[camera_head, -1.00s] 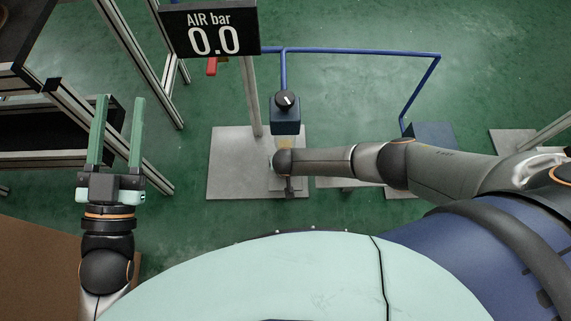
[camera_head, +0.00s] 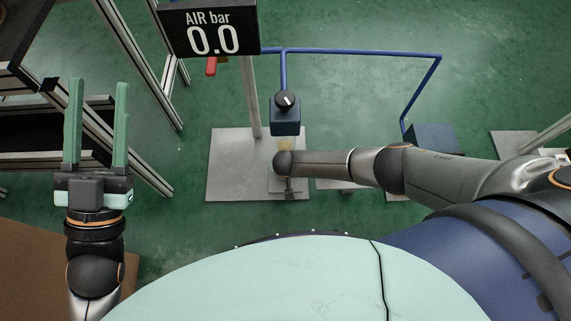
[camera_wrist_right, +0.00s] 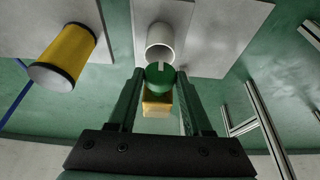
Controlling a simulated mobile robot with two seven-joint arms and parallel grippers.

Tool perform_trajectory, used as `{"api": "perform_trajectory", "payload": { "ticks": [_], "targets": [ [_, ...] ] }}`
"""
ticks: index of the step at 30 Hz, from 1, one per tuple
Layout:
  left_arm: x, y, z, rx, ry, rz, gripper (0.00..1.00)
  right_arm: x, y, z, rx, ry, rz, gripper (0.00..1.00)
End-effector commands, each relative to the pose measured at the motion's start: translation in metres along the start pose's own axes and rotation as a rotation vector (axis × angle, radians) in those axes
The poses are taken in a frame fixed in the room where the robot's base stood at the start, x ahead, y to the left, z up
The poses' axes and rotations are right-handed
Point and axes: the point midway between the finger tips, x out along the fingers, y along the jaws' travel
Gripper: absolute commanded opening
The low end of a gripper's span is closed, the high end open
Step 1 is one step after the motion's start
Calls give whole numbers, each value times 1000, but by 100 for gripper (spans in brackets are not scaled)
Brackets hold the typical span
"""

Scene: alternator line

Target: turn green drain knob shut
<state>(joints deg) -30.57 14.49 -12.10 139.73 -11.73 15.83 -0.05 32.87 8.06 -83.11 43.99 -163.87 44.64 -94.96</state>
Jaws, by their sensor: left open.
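In the right wrist view the round green knob (camera_wrist_right: 160,75), with a pale slot in its face, sits on a small yellow-brass block (camera_wrist_right: 157,104). My right gripper's fingertips (camera_wrist_right: 160,78) stand on either side of the knob, very close to it. I cannot tell whether they touch it. In the head view the knob and right gripper are hidden beneath my right wrist. My left gripper (camera_head: 97,86) is open and empty, in front of a dark shelf at the left.
A white cup or pipe end (camera_wrist_right: 160,42) stands just beyond the knob, and a yellow cylinder (camera_wrist_right: 64,57) is to its left. The air display (camera_head: 211,29) reads 0.0. A metal-framed rack (camera_head: 140,45) is at the left.

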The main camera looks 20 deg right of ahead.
Motion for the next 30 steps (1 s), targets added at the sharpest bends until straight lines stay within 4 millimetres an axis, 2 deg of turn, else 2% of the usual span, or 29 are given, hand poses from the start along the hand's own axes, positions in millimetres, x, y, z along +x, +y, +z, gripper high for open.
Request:
{"api": "perform_trajectory", "payload": {
  "ticks": [2, 12, 21, 28, 30],
  "targets": [
    [0, 0, 0, 0, 0, 0, 50, 0, 0, 0, 0, 0, 0, 38],
    [0, 0, 0, 0, -1, 0, 50, 0, 0, 0, 0, 0, 0, 0],
    [-2, 1, -2, 8, 18, 3, 50, 1, -1, 0, -8, 0, 16, 0],
    [-5, 2, -64, 77, 272, 19, 50, 3, -3, 1, -39, 1, 89, 0],
    [-8, 4, -58, 69, 271, 21, 50, 4, -4, 0, -54, 2, 123, 0]
  ]
}}
